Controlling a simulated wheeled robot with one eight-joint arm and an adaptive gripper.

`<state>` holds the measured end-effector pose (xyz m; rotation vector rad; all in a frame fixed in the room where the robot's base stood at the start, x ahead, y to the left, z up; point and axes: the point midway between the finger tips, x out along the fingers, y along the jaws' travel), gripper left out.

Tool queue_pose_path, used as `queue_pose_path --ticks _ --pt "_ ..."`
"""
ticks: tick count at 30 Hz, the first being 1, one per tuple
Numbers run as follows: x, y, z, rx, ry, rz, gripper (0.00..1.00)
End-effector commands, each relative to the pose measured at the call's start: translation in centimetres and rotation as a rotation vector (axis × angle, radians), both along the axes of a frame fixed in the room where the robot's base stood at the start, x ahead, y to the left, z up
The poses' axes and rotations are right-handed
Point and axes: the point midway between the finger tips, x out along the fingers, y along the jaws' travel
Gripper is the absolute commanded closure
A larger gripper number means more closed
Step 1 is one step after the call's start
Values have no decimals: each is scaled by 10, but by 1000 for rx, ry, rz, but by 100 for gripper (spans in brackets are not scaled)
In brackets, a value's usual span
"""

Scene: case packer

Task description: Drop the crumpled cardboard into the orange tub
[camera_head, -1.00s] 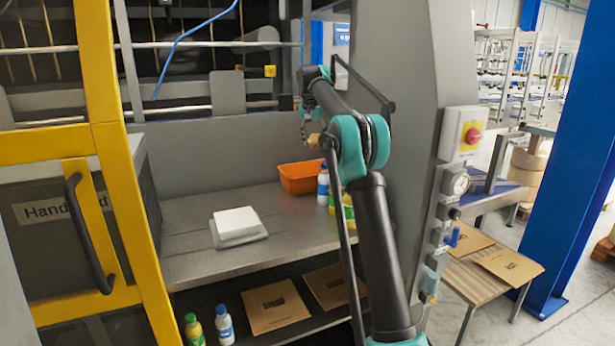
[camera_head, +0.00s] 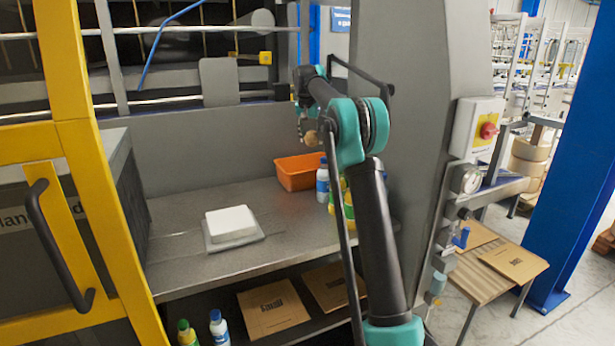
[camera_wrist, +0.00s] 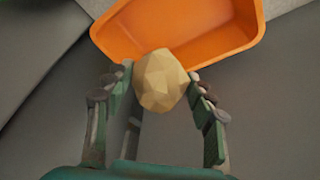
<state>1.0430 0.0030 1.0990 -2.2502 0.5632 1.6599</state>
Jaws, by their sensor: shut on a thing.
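The crumpled cardboard (camera_wrist: 161,80) is a tan, faceted lump held between the fingertips of my gripper (camera_wrist: 160,88) in the wrist view. It also shows small in the head view (camera_head: 311,138), at the end of my arm. The orange tub (camera_head: 298,172) stands on the grey worktop near the back wall. In the wrist view the tub (camera_wrist: 225,30) lies beyond the fingertips, and the cardboard overlaps its near rim in the picture. The visible part of the tub's inside is empty. My gripper is above the worktop, partly hidden by my arm in the head view.
Bottles (camera_head: 322,182) stand right of the tub, partly behind my arm. A white block (camera_head: 231,222) sits on a grey plate on the worktop (camera_head: 180,265). Flat cardboard pieces (camera_head: 272,306) and two bottles are on the lower shelf. A grey machine column (camera_head: 425,110) rises at the right.

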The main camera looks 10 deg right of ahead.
Motion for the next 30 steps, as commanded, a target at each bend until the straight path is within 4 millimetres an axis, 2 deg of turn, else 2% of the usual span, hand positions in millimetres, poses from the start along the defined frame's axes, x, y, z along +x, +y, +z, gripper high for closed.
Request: queue_pose_path --ticks 4,13,24,30 --pt "0 0 -17 0 0 0 65" --pt "0 0 -39 0 0 0 65" --pt "0 0 -78 0 0 0 65" --pt "0 0 -87 0 0 0 65"
